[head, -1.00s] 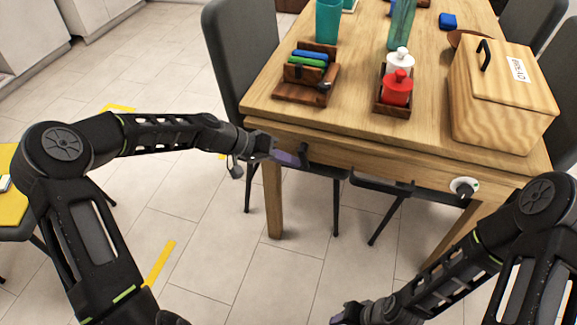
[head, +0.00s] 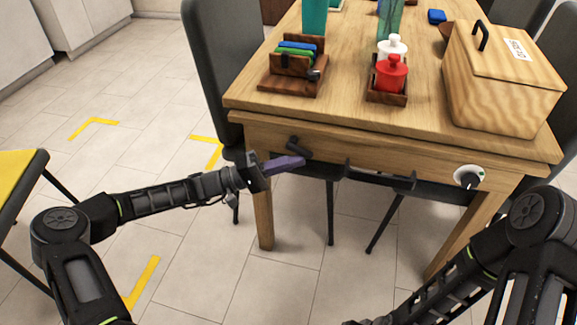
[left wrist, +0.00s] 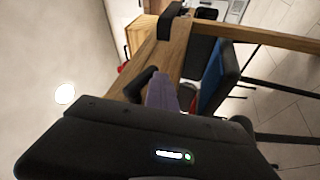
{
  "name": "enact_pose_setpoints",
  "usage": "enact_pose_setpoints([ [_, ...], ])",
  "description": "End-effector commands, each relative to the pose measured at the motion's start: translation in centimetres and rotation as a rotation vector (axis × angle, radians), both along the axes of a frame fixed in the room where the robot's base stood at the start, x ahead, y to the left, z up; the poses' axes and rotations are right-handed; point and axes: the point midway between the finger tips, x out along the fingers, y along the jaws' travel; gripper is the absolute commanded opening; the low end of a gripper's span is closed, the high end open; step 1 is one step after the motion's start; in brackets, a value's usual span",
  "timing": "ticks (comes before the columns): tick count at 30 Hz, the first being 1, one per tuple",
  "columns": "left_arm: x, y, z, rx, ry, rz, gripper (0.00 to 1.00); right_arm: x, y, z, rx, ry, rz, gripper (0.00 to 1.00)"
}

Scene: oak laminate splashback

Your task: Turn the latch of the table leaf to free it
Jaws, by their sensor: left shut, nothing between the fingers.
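The latch (head: 297,146) is a short black lever on the front of the wooden table leaf (head: 400,142), near its left end. It slants down to the right in the head view. My left gripper (head: 300,162) has purple fingers, shut and empty, just below the latch. I cannot tell if they touch. In the left wrist view the fingers (left wrist: 162,92) lie close beside the black latch (left wrist: 140,84). A black bar handle (head: 380,177) sits right of the latch on the table front. My right gripper is out of view; only its arm shows.
A white dial with a black knob (head: 467,178) is on the table front at right. On top are a wooden box (head: 500,85), a rack with red and white jars (head: 385,97) and a wooden holder (head: 290,87). A grey chair (head: 215,70) stands left of the table.

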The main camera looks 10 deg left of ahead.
Motion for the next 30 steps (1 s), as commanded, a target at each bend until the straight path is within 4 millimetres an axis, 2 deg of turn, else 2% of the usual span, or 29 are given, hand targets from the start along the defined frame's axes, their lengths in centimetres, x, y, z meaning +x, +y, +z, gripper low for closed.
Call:
enact_pose_setpoints([
  [2,0.0,-0.3,-0.1,-0.070,0.005,0.001,0.00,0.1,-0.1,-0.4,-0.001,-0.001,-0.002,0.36],
  [11,0.0,-0.2,-0.1,-0.060,0.003,-0.001,0.00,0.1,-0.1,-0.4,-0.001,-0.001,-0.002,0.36],
  [17,0.2,-0.2,-2.1,-0.060,0.004,-0.003,0.00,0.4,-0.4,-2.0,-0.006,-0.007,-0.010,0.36],
  [21,0.6,-0.1,-4.8,-0.061,0.004,-0.005,0.00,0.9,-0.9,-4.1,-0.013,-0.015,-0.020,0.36],
  [23,0.2,1.3,-3.9,-0.060,0.002,-0.003,0.00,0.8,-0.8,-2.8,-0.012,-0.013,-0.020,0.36],
  [30,-1.4,6.1,-5.3,-0.059,0.004,-0.002,0.00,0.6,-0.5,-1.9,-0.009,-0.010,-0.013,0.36],
])
